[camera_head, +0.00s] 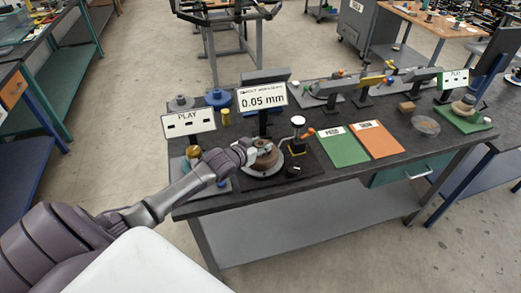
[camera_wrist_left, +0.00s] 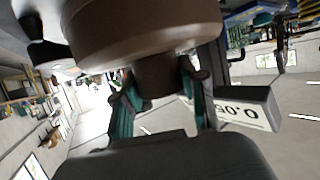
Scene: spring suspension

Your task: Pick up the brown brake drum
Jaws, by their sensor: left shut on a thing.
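The brown brake drum (camera_head: 268,160) sits low at the measuring station, over a pale round plate (camera_head: 263,171) on the dark bench. My left gripper (camera_head: 249,148) is at its upper left side and partly covers it. In the left wrist view the brown drum (camera_wrist_left: 150,28) fills the top middle. There the fingers of my left gripper (camera_wrist_left: 160,82) are shut on its narrower hub. The head view does not show clearly whether the drum touches the plate. My right gripper is in neither view.
A display reading 0.05 mm (camera_head: 262,97) stands just behind the drum. A dial gauge post (camera_head: 297,132) stands close on its right. A PLAY sign (camera_head: 189,121) is at the left. Green (camera_head: 344,148) and orange (camera_head: 375,140) mats lie clear to the right.

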